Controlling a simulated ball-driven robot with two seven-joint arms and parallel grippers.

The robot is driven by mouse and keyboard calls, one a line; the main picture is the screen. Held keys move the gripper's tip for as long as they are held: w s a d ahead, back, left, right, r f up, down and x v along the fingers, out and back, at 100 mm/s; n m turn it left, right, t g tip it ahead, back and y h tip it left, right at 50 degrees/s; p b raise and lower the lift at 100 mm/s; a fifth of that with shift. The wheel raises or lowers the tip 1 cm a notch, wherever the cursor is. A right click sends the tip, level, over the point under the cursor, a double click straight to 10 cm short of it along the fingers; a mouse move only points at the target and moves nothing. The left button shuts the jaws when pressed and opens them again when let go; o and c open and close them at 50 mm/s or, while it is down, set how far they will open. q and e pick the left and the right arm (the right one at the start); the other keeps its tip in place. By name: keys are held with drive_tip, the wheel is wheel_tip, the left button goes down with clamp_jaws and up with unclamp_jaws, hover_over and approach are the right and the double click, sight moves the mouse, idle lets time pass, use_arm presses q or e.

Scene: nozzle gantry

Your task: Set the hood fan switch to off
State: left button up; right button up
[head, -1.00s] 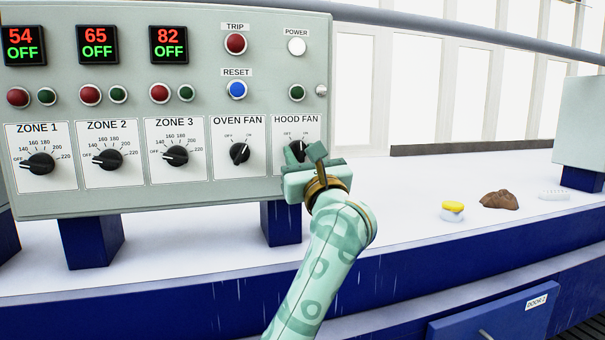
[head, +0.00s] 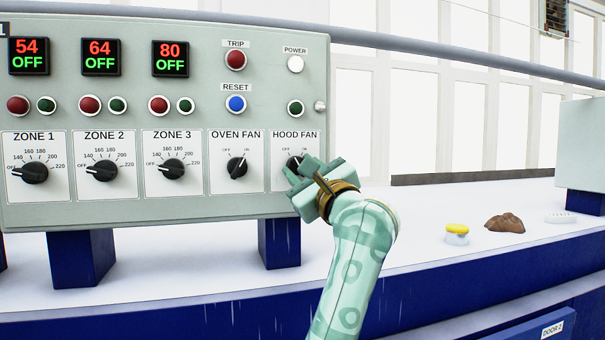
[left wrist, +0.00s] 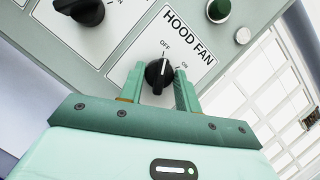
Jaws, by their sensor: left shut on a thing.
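The hood fan switch (head: 294,163) is a black rotary knob on a white plate at the panel's lower right, in the head view. My left gripper (head: 302,174) is at it and covers part of it. In the left wrist view the knob (left wrist: 158,74) sits between the two fingers of my left gripper (left wrist: 160,88), which is shut on it. The OFF and ON labels show beyond the knob. Its pale pointer line faces the label side, but I cannot tell exactly which mark it meets. My right gripper is not in view.
The oven fan knob (head: 237,168) is close on the left. A green button (head: 295,108) is just above the hood fan plate. A yellow-topped object (head: 457,233) and a brown lump (head: 505,224) lie on the white counter at right.

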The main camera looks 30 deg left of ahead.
use_arm(q)
drive_tip(key=o, duration=1)
drive_tip(key=shift+d+f, duration=0.1)
drive_tip(key=b+v, duration=0.2)
drive_tip(key=v, duration=1.4)
drive_tip(key=shift+d, duration=0.1)
